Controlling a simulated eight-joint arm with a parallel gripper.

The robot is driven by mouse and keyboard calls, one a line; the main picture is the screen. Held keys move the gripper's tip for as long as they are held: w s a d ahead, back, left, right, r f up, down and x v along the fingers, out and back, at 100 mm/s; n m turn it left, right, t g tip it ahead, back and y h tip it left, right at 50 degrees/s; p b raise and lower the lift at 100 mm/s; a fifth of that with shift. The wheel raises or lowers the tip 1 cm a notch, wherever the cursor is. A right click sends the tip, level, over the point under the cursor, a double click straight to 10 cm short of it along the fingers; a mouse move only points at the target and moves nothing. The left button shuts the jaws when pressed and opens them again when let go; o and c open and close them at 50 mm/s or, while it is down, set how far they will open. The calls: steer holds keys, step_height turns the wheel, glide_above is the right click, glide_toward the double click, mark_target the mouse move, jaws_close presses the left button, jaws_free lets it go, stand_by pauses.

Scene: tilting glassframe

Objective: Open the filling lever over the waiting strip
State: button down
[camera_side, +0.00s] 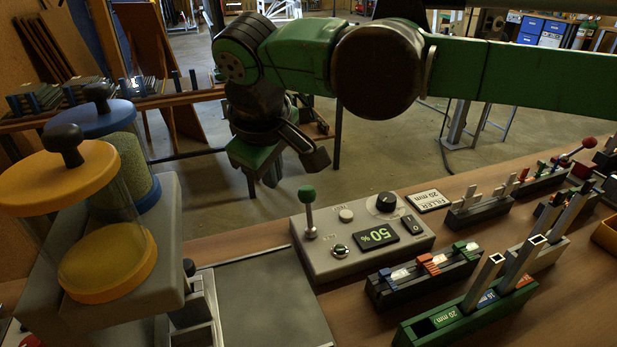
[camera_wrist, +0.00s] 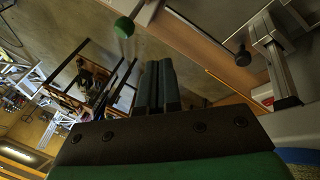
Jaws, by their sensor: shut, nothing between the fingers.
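My gripper (camera_side: 268,180) is shut and empty, raised above and beyond the back left of the control box. Its closed dark fingers (camera_wrist: 158,86) show in the middle of the wrist view. A small black-knobbed lever (camera_side: 189,267) sits low on the right side of the filler housing (camera_side: 168,212). The black knob (camera_wrist: 243,57) also shows in the wrist view, right of the fingers and apart from them. I cannot make out the strip with certainty.
The control box (camera_side: 330,262) bears an upright green-knobbed stick (camera_side: 308,196), also in the wrist view (camera_wrist: 124,27), and a display reading 50 %. A grey plate (camera_side: 265,300) lies in front. Racks of spacers and tools (camera_side: 465,312) crowd the right side of the bench.

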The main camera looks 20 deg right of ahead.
mark_target(309, 209)
steer(key=w+d+f, duration=0.4)
steer(key=f, duration=0.3)
steer(key=shift+w+d, duration=0.15)
steer(key=shift+f, duration=0.1)
